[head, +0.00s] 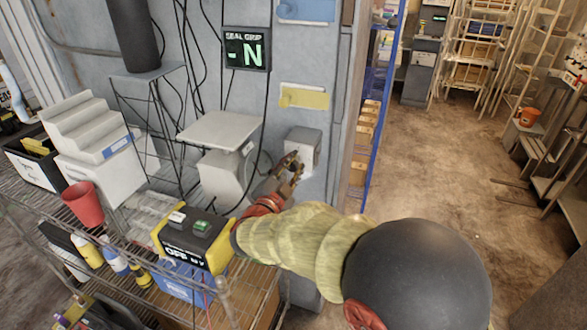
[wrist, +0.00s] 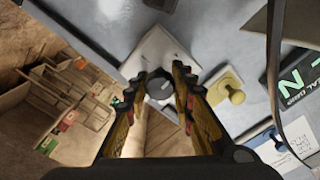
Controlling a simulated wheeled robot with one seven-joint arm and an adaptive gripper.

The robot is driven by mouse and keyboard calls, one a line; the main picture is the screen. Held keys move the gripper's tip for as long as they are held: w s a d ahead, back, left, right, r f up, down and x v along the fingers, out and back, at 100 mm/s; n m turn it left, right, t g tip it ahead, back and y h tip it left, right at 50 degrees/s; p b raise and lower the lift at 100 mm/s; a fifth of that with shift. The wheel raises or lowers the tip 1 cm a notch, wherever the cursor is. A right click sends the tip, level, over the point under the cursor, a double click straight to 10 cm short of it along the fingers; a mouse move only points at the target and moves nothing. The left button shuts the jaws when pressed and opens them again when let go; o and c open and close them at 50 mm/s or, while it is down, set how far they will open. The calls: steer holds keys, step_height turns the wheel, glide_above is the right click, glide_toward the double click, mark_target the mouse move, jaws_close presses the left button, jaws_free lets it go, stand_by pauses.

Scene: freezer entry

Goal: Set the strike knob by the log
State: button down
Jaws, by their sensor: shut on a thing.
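A pale grey strike box (head: 303,148) is mounted on the grey wall, and its plate (wrist: 155,50) fills the middle of the wrist view. A small round grey strike knob (wrist: 160,89) shows between the fingertips in the wrist view. My gripper (head: 291,165) is at the front of the box, its fingers (wrist: 160,95) closed around the knob from both sides. The knob is hidden by the fingers in the head view.
A dark seal-grip display (head: 246,49) reads "-N". A yellow plate (head: 304,97) with a yellow knob (wrist: 236,96) is near the strike box. A wire shelf holds a red cup (head: 83,205) and a yellow-black device (head: 195,236). Open floor (head: 450,165) lies right.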

steer(key=shift+f, duration=0.1)
stand_by(0.3)
steer(key=c, duration=1.5)
jaws_free()
steer(key=v, duration=1.2)
